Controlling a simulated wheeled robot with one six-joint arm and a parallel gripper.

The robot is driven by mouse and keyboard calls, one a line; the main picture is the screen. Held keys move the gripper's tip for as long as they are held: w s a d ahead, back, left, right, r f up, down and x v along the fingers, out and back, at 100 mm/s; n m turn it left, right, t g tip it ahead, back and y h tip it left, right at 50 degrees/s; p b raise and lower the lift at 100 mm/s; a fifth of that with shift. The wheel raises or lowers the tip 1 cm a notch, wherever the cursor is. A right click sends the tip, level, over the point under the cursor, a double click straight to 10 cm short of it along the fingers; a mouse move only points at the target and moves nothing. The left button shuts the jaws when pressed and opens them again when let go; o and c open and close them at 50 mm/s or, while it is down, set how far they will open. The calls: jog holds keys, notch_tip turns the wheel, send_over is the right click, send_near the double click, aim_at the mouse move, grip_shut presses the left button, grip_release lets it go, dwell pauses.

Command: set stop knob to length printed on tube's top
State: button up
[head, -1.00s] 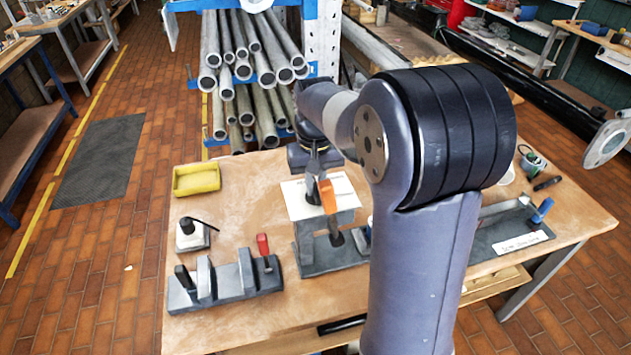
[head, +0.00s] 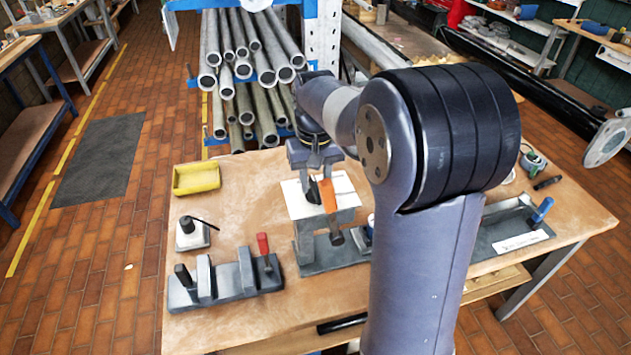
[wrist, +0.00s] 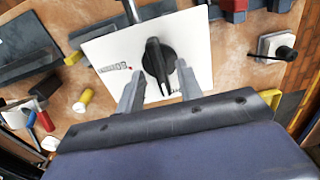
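A white plate (head: 342,190) with a black stop knob (head: 314,189) stands on a grey fixture on the bench. In the wrist view the black knob (wrist: 158,62) has a raised bar grip, and the white plate (wrist: 195,42) bears small print and a red dot, too small to read. My gripper (wrist: 158,90) is open, with one grey finger on each side of the knob's lower end and gaps to it. In the head view my gripper (head: 316,165) is just over the plate. I cannot make out a printed length on any tube top.
An orange piece (head: 327,195) shows beside the knob. A clamp block with a red handle (head: 263,244), a small black-knobbed box (head: 192,232) and a yellow tray (head: 196,178) stand left. Grey tubes (head: 250,70) lie racked behind. A blue-handled fixture (head: 520,225) is at right.

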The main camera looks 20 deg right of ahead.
aim_at(316, 185)
notch_tip(316, 185, up, 10)
jog(key=shift+b, duration=0.45)
jog(key=shift+f, duration=0.1)
notch_tip(316, 185, down, 10)
jog(key=shift+f+p, duration=0.1)
jog(key=shift+p, duration=0.5)
jog(key=shift+f, duration=0.3)
jog(key=shift+m, duration=0.4)
